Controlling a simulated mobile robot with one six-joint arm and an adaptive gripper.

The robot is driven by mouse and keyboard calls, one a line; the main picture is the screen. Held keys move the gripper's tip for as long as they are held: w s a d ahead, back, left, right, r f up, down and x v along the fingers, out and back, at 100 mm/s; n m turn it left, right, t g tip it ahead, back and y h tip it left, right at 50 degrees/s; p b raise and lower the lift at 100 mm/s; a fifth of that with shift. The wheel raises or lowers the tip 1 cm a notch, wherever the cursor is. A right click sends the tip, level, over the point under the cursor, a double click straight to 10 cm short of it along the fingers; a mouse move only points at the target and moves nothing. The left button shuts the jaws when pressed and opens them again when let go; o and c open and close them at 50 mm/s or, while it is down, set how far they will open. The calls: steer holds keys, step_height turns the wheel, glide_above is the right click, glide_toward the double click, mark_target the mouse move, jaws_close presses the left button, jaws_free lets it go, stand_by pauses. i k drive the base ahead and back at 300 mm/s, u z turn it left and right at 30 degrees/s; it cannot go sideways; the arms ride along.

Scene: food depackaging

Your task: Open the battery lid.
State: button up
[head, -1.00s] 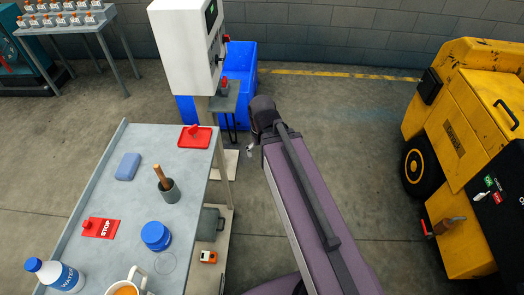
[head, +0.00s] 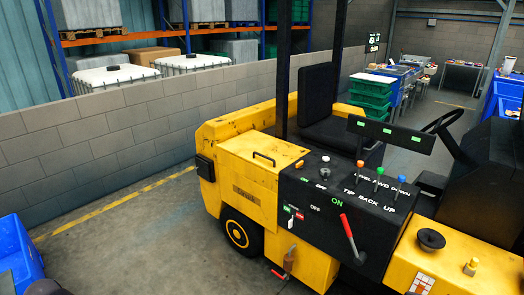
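A yellow forklift (head: 272,200) stands in the middle of the head view. Its yellow rear box, with a lid (head: 238,146) on top, sits left of the black control panel (head: 318,190). A black bar handle (head: 264,158) is fixed on the lid. The lid looks closed and flat. My gripper is not in view; only a small dark part, perhaps of my arm, shows at the bottom left corner.
Levers and a red-handled lever (head: 348,226) stand on the panel. A seat (head: 330,125) and steering wheel (head: 441,121) lie behind. A block wall (head: 90,155) runs behind at left. A blue bin (head: 20,255) is at far left. Floor between bin and forklift is clear.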

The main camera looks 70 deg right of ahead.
mark_target(271, 154)
steer(key=z, duration=4.95)
steer(key=i, duration=0.1)
steer(key=u, duration=2.8)
steer(key=i, duration=0.8)
steer(key=z, duration=0.1)
